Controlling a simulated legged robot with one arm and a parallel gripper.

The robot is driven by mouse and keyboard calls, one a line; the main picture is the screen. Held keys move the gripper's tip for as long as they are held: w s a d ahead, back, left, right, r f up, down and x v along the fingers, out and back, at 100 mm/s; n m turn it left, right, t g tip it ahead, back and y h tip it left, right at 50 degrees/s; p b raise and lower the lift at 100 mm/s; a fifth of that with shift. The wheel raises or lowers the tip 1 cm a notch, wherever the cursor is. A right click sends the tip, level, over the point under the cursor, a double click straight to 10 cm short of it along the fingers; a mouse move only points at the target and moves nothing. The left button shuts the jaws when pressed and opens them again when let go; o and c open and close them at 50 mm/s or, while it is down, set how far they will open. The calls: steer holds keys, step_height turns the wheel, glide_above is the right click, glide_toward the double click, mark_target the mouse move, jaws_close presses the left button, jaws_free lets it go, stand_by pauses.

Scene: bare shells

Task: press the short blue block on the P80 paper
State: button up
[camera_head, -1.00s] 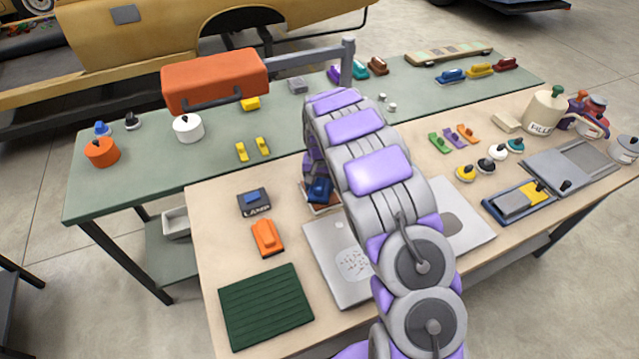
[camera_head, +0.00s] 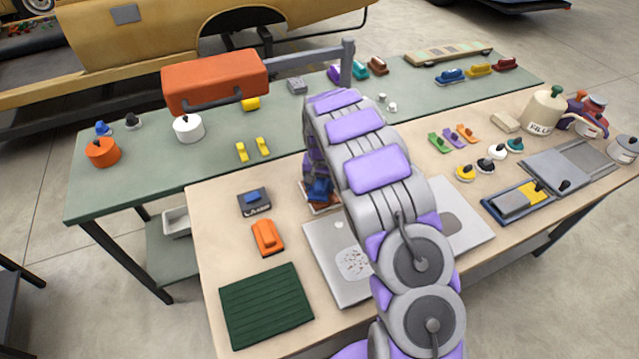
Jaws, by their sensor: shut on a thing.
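A short blue block (camera_head: 319,190) is at the end of my arm, low over a small brown-and-white sheet (camera_head: 326,211) on the near table. The sheet's lettering cannot be read, so I cannot tell whether it is the P80 paper. My gripper (camera_head: 318,180) is mostly hidden behind my purple-and-grey arm; it is shut on the blue block. The block looks to be at or just above the sheet; contact is hidden.
Left of the sheet are a dark labelled block with a blue top (camera_head: 254,201) and an orange block (camera_head: 267,238). A green ribbed mat (camera_head: 265,306) lies at the front left. A grey panel (camera_head: 338,265) lies under my arm. Several small blocks and knobs stand at the right.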

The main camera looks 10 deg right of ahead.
mark_target(320, 179)
steer(key=shift+s, duration=0.1)
steer(key=shift+r+p, duration=1.4)
steer(key=shift+r, duration=2.1)
steer(key=s+r+n, duration=0.3)
steer(key=s+r, duration=0.3)
steer(key=s, duration=0.3)
steer(key=shift+s+n, duration=0.4)
